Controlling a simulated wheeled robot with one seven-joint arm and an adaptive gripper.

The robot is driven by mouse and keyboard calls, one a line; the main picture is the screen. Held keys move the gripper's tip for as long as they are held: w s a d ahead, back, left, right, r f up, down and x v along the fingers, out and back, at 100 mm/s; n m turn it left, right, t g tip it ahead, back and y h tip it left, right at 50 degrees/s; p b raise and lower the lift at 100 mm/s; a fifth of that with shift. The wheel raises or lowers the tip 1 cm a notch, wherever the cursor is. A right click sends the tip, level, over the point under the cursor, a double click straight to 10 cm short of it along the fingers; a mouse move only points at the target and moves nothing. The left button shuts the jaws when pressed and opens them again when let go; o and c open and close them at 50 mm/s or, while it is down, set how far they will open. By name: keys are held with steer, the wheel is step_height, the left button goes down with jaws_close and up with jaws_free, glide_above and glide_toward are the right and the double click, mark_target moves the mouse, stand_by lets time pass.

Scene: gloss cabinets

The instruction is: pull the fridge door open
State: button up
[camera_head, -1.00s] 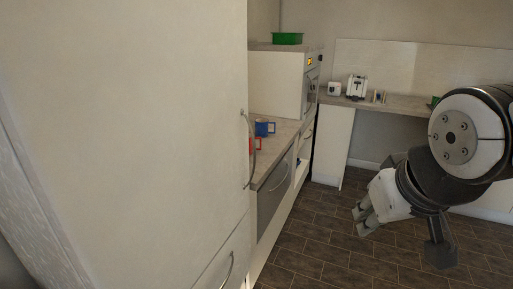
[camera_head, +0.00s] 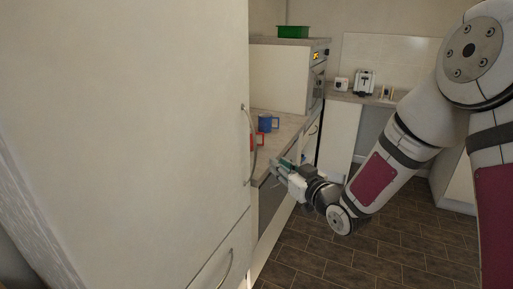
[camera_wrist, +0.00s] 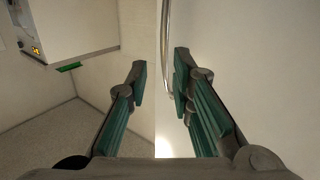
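The tall cream fridge door (camera_head: 130,130) fills the left of the head view and appears shut. Its curved metal handle (camera_head: 251,145) runs upright near the door's right edge. In the wrist view the handle (camera_wrist: 166,50) comes down from the top, ahead of the fingers and nearer the right one. My gripper (camera_head: 275,170) is just right of the handle's lower part in the head view. In the wrist view my gripper (camera_wrist: 160,85) is open, with a wide gap between its green-padded fingers. I cannot tell whether a finger touches the handle.
A second handle (camera_head: 227,268) is on the panel below. A blue mug (camera_head: 265,123) and a red mug (camera_head: 257,140) stand on the counter (camera_head: 290,124) beside the fridge. An oven unit (camera_head: 280,75) stands behind. The tiled floor (camera_head: 330,265) is clear.

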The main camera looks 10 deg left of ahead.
mark_target(255, 147)
steer(key=shift+y, duration=0.3)
steer(key=x, duration=1.4)
steer(key=shift+a, duration=0.2)
steer(key=shift+c, duration=0.2)
jaws_close()
